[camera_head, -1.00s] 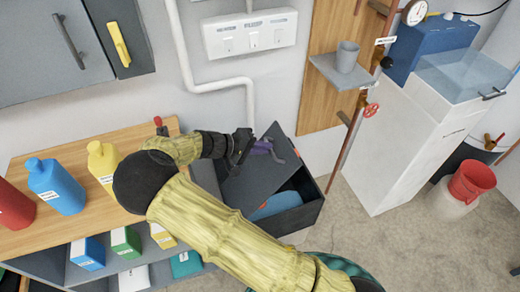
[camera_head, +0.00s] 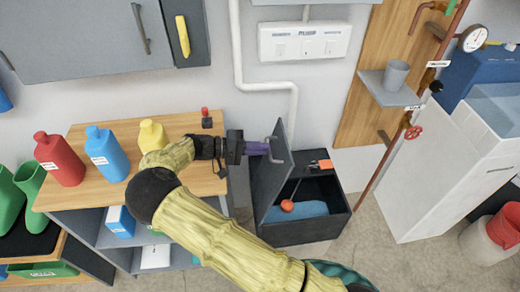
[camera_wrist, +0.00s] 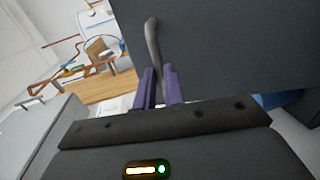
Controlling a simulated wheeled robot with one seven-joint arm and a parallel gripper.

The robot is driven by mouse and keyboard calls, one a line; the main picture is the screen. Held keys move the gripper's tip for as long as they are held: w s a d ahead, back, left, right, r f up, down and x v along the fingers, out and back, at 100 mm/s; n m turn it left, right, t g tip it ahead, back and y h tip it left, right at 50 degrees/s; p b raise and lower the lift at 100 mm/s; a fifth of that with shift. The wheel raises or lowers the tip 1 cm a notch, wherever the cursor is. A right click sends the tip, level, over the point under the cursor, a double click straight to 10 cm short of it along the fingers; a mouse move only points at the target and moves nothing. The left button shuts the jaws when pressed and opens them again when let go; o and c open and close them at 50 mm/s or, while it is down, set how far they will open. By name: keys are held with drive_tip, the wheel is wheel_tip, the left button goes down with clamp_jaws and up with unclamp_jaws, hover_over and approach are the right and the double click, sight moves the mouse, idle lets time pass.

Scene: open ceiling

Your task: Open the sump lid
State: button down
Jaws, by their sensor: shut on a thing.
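The sump is a dark grey box (camera_head: 322,228) on the floor against the wall. Its lid (camera_head: 270,175) stands steeply tilted up along the box's left side. Blue water (camera_head: 300,210) and an orange float (camera_head: 287,205) show inside. My gripper (camera_head: 262,147) is at the upper part of the lid, with its purple fingers shut on the grey lid handle (camera_head: 275,150). In the wrist view, the purple fingers (camera_wrist: 159,85) close around the lower part of the handle (camera_wrist: 153,45), and the dark lid (camera_wrist: 230,50) fills the right side.
A wooden-topped shelf (camera_head: 95,205) with red, blue and yellow bottles stands left of the lid. A grey cup (camera_head: 396,73) sits on a wall ledge. A vertical pipe with a red valve (camera_head: 413,132) and a white cabinet (camera_head: 440,165) are to the right.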

drive_tip(key=shift+a+f, duration=0.25)
drive_tip(key=shift+f, duration=0.05)
drive_tip(key=c, duration=1.5)
unclamp_jaws()
drive_tip(key=shift+r, duration=0.1)
wheel_tip(320, 180, up, 10)
drive_tip(key=shift+s+f, duration=0.1)
